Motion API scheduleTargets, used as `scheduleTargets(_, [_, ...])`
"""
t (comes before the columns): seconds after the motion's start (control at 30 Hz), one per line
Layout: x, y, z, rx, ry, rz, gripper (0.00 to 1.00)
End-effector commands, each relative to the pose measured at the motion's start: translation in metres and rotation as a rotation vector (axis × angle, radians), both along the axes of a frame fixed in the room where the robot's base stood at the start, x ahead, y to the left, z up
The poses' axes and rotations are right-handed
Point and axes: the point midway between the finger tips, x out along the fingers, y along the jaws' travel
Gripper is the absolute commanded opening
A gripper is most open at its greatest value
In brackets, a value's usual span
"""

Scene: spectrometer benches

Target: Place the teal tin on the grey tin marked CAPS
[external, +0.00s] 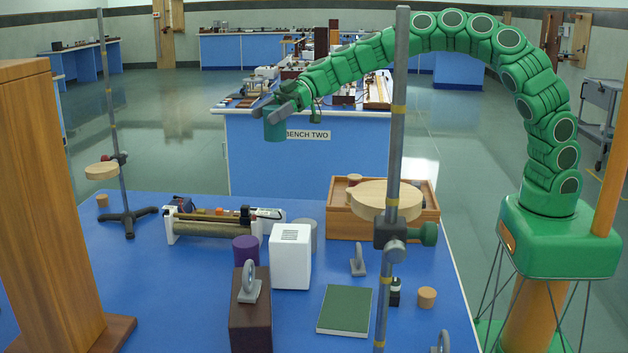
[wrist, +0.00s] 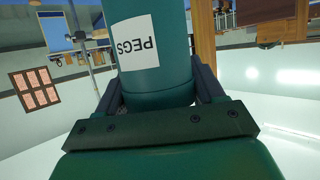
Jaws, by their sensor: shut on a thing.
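My gripper (external: 274,108) is shut on the teal tin (external: 275,126) and holds it in the air above the far side of the blue bench. In the wrist view the teal tin (wrist: 153,80) sits between the two fingers and shows a white label reading PEGS, upside down. A grey tin (external: 307,236) stands on the bench behind the white box, which hides part of it. No CAPS marking can be read on it from here. The grey tin is below and a little right of my gripper in the external view, well apart from the teal tin.
The white box (external: 291,257) and a purple tin (external: 245,249) stand close to the grey tin. A spectrometer-like instrument (external: 222,223) lies left. A wooden tray (external: 350,226) and tall clamp stand (external: 396,170) with a round wooden disc are right. A green book (external: 345,310) lies in front.

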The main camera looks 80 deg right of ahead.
Motion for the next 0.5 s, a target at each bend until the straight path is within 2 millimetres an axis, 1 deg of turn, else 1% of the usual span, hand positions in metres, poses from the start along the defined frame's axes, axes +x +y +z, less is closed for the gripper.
scheduleTargets(0.03, [-0.002,0.009,0.0,0.003,-0.001,-0.017,0.33])
scheduleTargets(0.2, [-0.004,0.029,-0.009,0.004,0.002,-0.094,0.33])
scheduleTargets(0.37, [-0.008,0.043,-0.015,0.006,0.0,-0.167,0.33])
scheduleTargets(0.5, [-0.013,0.055,-0.023,0.004,0.001,-0.23,0.33])
